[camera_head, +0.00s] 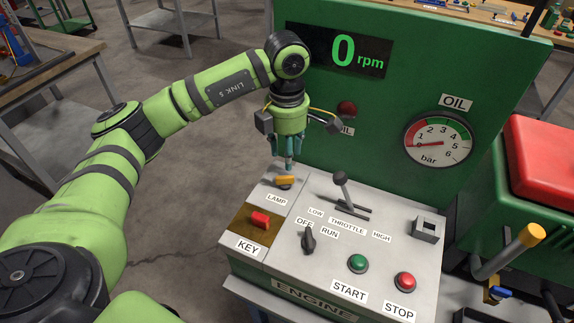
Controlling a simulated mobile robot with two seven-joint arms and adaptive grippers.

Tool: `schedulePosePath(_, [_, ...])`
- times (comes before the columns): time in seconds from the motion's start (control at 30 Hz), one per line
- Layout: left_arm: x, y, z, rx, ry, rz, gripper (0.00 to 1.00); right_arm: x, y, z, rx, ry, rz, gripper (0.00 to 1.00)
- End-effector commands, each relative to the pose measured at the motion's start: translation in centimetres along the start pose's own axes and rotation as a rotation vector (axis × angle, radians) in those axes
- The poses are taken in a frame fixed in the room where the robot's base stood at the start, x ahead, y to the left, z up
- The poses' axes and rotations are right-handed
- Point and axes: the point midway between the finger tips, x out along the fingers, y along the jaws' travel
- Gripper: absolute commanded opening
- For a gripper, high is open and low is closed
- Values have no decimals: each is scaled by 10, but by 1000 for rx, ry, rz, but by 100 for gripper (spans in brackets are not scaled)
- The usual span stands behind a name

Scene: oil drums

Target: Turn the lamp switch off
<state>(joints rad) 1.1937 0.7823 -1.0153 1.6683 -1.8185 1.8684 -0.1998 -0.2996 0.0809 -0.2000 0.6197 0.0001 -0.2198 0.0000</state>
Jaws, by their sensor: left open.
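The lamp switch (285,181) is a small yellow lever on a dark round base, above the LAMP label (276,199) at the back left of the grey engine panel (270,232). My left gripper (288,164) points down with its fingertips just above and behind the switch. Its jaws are open, with nothing between them. I cannot tell whether a fingertip touches the lever. Which way the lever is set is too small to tell. My right gripper is out of view.
The panel also carries a red key switch (260,219), a black selector knob (308,240), a throttle lever (342,189), a green button (358,263) and a red button (405,281). Behind, a green board holds the rpm display (338,50), an oil gauge (438,140) and a dark red light (347,109).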

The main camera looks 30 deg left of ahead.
Motion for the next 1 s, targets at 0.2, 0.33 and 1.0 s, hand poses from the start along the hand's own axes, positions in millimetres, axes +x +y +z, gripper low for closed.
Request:
schedulePosePath(0.2, [-36,0,1,1,-1,0,44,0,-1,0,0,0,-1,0])
schedulePosePath(0.33, [-44,0,1,0,0,0,44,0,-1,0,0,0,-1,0])
schedulePosePath(1.0, [-45,0,0,0,0,-1,44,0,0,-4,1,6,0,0])
